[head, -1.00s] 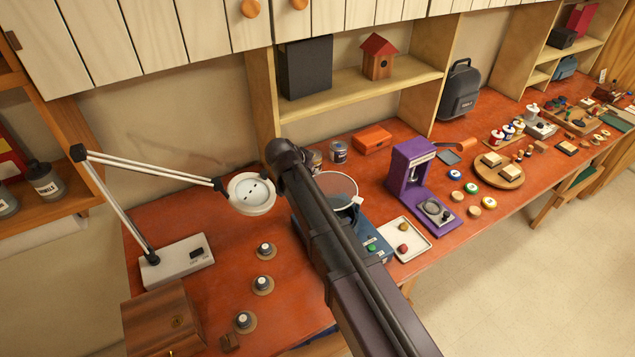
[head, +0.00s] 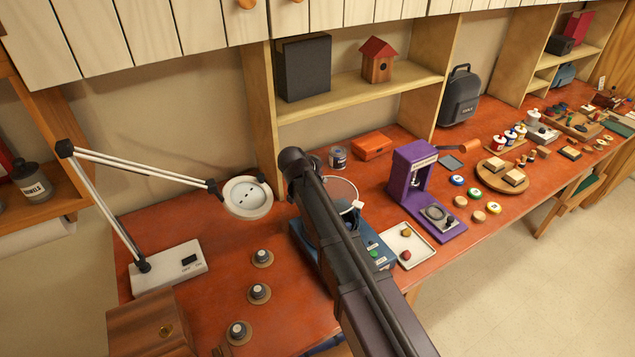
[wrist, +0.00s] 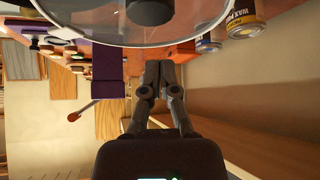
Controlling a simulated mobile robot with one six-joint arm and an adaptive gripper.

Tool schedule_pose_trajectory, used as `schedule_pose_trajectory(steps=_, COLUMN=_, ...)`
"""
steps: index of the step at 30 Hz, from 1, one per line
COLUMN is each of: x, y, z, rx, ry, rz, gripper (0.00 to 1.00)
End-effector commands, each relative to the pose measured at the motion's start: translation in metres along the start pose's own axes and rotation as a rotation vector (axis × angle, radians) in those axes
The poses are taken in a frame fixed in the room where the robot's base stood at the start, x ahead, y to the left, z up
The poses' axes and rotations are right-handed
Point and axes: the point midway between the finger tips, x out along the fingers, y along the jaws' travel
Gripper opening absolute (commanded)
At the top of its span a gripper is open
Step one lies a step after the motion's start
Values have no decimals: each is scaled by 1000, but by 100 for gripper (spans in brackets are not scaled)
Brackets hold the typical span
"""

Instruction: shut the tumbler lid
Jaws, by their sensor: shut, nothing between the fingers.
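The tumbler has a blue base (head: 376,250) with a green button, on the orange-red workbench. Its clear round lid (head: 345,188) with a pale rim shows partly behind my arm and appears raised and tilted; its exact angle is hard to tell. In the wrist view the lid (wrist: 205,25) fills the top, with a dark knob at its middle. My gripper (wrist: 161,66) is shut and empty, its fingertips just below the lid's rim in that picture; I cannot tell whether they touch. In the head view my arm hides the fingertips and much of the drum.
A magnifier lamp (head: 247,197) and several small knobbed pieces stand left of the tumbler. A white tray (head: 408,245) and a purple press (head: 413,182) stand to its right. A paint tin (head: 338,158) and a shelf unit (head: 355,92) are behind.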

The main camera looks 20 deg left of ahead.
Motion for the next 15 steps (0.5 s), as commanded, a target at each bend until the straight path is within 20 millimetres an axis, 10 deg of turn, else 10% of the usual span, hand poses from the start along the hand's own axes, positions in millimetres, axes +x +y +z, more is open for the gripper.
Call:
schedule_pose_trajectory(steps=8, x=31, y=0, z=2, rx=1, ry=0, rz=1, gripper=0)
schedule_pose_trajectory(steps=15, x=9, y=1, z=24, rx=0, ry=0, rz=-1, gripper=0)
